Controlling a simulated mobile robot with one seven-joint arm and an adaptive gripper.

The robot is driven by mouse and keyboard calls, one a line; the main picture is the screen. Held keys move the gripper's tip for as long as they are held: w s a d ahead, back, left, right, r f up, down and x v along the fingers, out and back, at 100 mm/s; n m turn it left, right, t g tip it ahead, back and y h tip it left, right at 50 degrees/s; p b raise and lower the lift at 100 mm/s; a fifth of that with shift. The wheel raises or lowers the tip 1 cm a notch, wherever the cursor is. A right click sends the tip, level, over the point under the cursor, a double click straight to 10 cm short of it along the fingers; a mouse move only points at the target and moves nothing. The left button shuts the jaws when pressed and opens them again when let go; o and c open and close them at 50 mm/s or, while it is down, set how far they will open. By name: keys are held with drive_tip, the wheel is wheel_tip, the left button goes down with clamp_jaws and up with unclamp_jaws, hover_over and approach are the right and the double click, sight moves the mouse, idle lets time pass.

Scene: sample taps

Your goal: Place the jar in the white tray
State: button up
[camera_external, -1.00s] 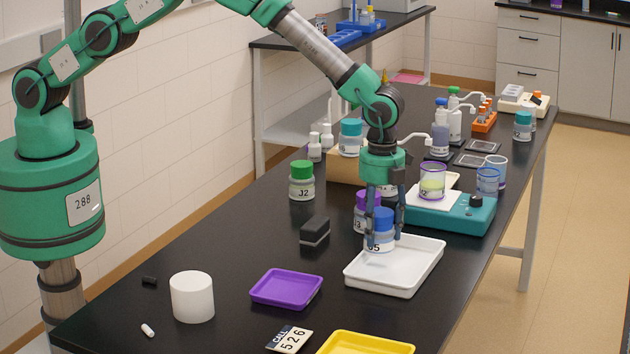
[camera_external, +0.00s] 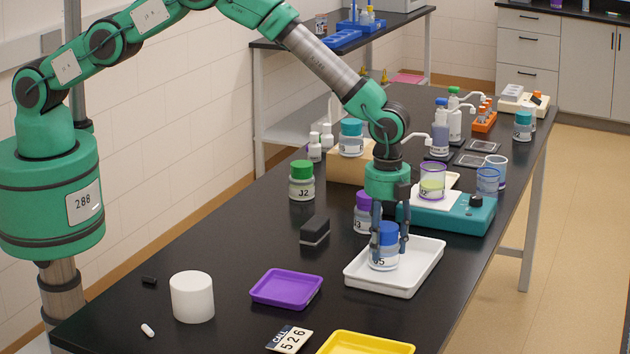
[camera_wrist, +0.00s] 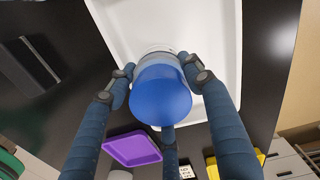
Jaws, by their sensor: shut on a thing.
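The blue-lidded jar (camera_external: 385,252), with a label ending in 5, is upright in my gripper (camera_external: 388,240). It is inside the outline of the white tray (camera_external: 424,266), toward its left side. In the external view its base appears at or very near the tray floor; I cannot tell whether it touches. In the wrist view, the fingers of my gripper (camera_wrist: 158,92) close around the jar's blue lid (camera_wrist: 160,95), and the white tray (camera_wrist: 215,35) lies beneath.
A purple tray (camera_external: 287,289) and a yellow tray (camera_external: 366,344) lie nearer the front. A purple-lidded jar (camera_external: 362,215) stands just behind the white tray. A black block (camera_external: 315,231) is to its left, and a teal device (camera_external: 452,216) is behind right.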

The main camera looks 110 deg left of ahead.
drive_tip(key=shift+f, duration=0.2)
drive_tip(key=o, duration=1.3)
drive_tip(key=shift+f, duration=0.1)
wheel_tip(320, 180, up, 11)
drive_tip(key=shift+w+r, duration=0.1)
drive_tip(key=shift+r, duration=0.55)
